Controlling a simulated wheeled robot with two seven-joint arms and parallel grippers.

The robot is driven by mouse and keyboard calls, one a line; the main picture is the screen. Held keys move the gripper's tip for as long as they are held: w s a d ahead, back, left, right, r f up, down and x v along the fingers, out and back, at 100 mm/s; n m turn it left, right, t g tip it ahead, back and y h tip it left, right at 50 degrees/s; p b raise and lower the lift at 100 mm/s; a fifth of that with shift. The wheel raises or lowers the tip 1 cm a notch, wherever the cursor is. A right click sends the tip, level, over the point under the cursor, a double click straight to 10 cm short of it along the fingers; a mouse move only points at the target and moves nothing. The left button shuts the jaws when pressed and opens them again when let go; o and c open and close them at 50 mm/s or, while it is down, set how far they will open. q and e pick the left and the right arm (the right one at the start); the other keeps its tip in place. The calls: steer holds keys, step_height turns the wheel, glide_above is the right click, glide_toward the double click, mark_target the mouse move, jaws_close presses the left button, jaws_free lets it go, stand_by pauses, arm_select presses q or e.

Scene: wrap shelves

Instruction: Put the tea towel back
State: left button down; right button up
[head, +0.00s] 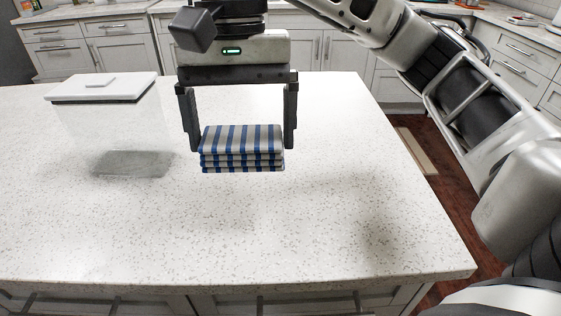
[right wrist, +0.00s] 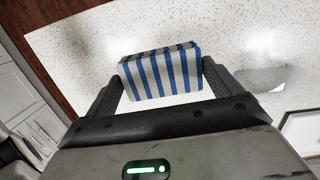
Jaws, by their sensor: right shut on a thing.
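The tea towel (head: 242,147) is folded, with blue and pale stripes. My right gripper (head: 243,140) is shut on it, one finger at each side, over the middle of the counter. In the right wrist view the tea towel (right wrist: 162,75) sits between the two fingers of the right gripper (right wrist: 160,82). The tea towel looks held above the countertop, but its exact height is hard to tell. My left gripper is not in view.
A clear container with a white lid (head: 103,87) stands left of the towel on the speckled white counter (head: 330,210). The counter's front and right are bare. Cabinets (head: 110,48) line the back, beyond the counter.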

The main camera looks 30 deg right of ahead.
steer(key=d+f, duration=0.2)
steer(key=w+d+f+b, duration=0.1)
steer(key=d+f, duration=0.2)
steer(key=shift+d+f, duration=0.2)
steer(key=shift+d, duration=0.1)
steer(key=shift+w+d+f, duration=0.2)
steer(key=shift+d+f, duration=0.35)
steer(key=shift+f, duration=0.05)
step_height(320, 180, down, 3)
steer(key=shift+d+f, duration=0.15)
steer(key=shift+f, duration=0.05)
steer(key=o, duration=0.6)
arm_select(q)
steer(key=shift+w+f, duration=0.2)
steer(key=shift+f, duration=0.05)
